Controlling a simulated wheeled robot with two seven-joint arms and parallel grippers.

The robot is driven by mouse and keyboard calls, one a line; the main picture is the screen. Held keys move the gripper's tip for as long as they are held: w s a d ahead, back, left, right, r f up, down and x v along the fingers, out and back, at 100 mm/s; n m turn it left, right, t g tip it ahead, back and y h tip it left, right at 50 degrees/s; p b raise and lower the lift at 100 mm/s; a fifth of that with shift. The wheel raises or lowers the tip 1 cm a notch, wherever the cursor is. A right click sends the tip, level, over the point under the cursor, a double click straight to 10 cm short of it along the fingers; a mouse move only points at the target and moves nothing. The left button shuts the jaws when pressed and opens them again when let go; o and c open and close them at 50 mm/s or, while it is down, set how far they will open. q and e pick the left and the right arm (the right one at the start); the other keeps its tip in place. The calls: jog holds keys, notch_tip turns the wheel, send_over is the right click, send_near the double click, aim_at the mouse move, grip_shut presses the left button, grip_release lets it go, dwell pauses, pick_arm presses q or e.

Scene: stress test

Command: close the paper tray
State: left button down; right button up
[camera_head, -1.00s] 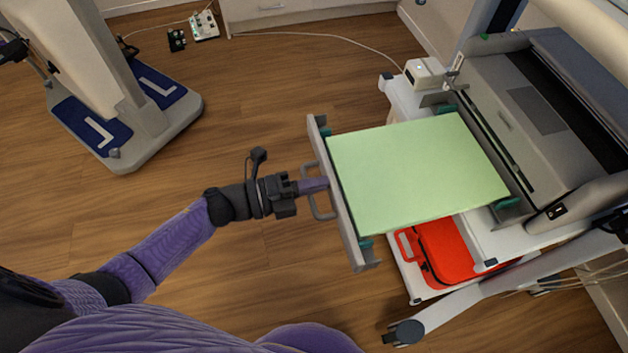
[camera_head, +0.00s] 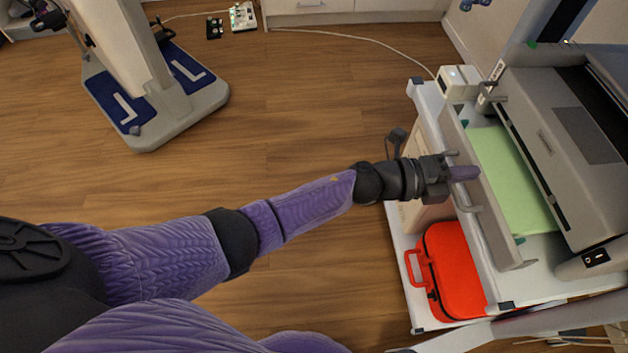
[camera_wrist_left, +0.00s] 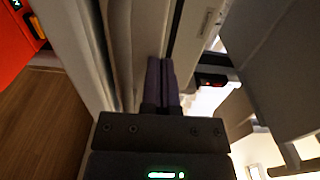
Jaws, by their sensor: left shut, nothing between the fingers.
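The paper tray's grey front (camera_head: 487,190) has a bar handle on its outer face. Light green paper (camera_head: 510,178) lies in the tray, and a strip of it shows between the tray front and the grey printer (camera_head: 562,150). My left gripper (camera_head: 472,173) is shut with nothing between its purple fingers, and its tips are at the tray front by the handle. In the left wrist view the fingers (camera_wrist_left: 161,82) point at a pale grey panel; I cannot tell whether they touch it. My right gripper is not in view.
The printer stands on a white cart (camera_head: 505,303). A red case (camera_head: 450,272) lies on the cart's lower shelf, next to a beige box (camera_head: 424,205). A small white device (camera_head: 459,82) stands behind the tray. A scale-like machine (camera_head: 150,95) stands at the far left. The wooden floor between is clear.

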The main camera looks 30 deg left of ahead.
aim_at(483, 172)
pick_arm(q)
jog(key=b+x, duration=0.1)
jog(key=x, duration=0.2)
jog(key=shift+w+d+f, duration=0.1)
jog(key=shift+d+f, duration=0.05)
jog(key=shift+w+d, duration=0.3)
jog(key=shift+d, duration=0.1)
